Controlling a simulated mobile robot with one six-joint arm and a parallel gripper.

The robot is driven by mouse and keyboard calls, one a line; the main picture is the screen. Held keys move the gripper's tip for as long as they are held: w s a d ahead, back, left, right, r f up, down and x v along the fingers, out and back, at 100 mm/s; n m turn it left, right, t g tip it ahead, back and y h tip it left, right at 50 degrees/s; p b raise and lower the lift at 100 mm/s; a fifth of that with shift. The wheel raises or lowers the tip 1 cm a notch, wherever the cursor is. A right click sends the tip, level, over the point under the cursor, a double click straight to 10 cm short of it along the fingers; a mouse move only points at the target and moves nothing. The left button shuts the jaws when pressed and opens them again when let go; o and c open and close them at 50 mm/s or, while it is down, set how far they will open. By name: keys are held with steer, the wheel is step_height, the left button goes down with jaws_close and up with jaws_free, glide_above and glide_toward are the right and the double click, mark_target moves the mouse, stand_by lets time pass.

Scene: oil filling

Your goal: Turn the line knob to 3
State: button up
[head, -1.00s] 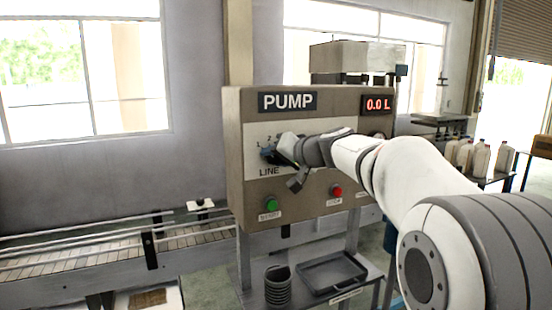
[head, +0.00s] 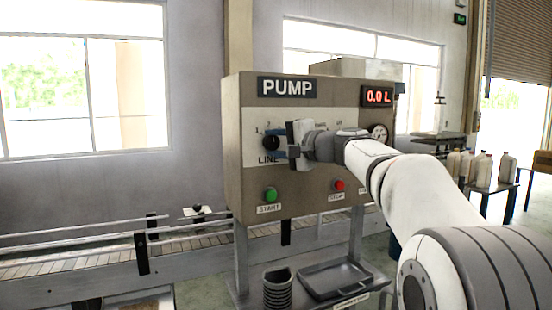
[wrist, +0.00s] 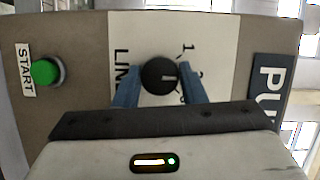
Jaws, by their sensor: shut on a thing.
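The black line knob (head: 270,143) sits on the pale panel of the pump box, above the LINE label (head: 269,160). In the wrist view the knob (wrist: 159,75) lies between the two blue fingers of my gripper (wrist: 160,88). My gripper is shut on the knob, one finger on each side. A light mark shows on the knob's face, toward the right in the wrist view. The numbers 1 and 2 show beside it; the 3 is partly hidden by a finger. In the head view my gripper (head: 288,146) hides part of the panel.
A green START button (head: 270,194) and a red button (head: 338,185) stick out below the panel. A red display (head: 378,96) reads 0.0 L. A conveyor (head: 80,263) runs at the left. A black tray (head: 335,280) rests below the box. Bottles (head: 484,172) stand at the right.

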steer(key=m+t+b, duration=0.1)
steer(key=m+b, duration=0.1)
steer(key=f+m+y+b, duration=0.1)
steer(key=m+b, duration=0.2)
steer(key=shift+t, duration=0.4)
steer(key=shift+a+r+m+t+b, duration=0.15)
steer(key=shift+m+t+b, duration=0.55)
steer(key=shift+m+b, duration=1)
steer(key=shift+m, duration=0.6)
steer(key=o, duration=1)
steer(key=shift+r, duration=0.1)
steer(key=shift+s, duration=0.1)
steer(key=v, duration=0.7)
steer(key=shift+s+d+b, duration=0.25)
steer(key=shift+d+b, duration=0.05)
steer(key=shift+b, duration=0.15)
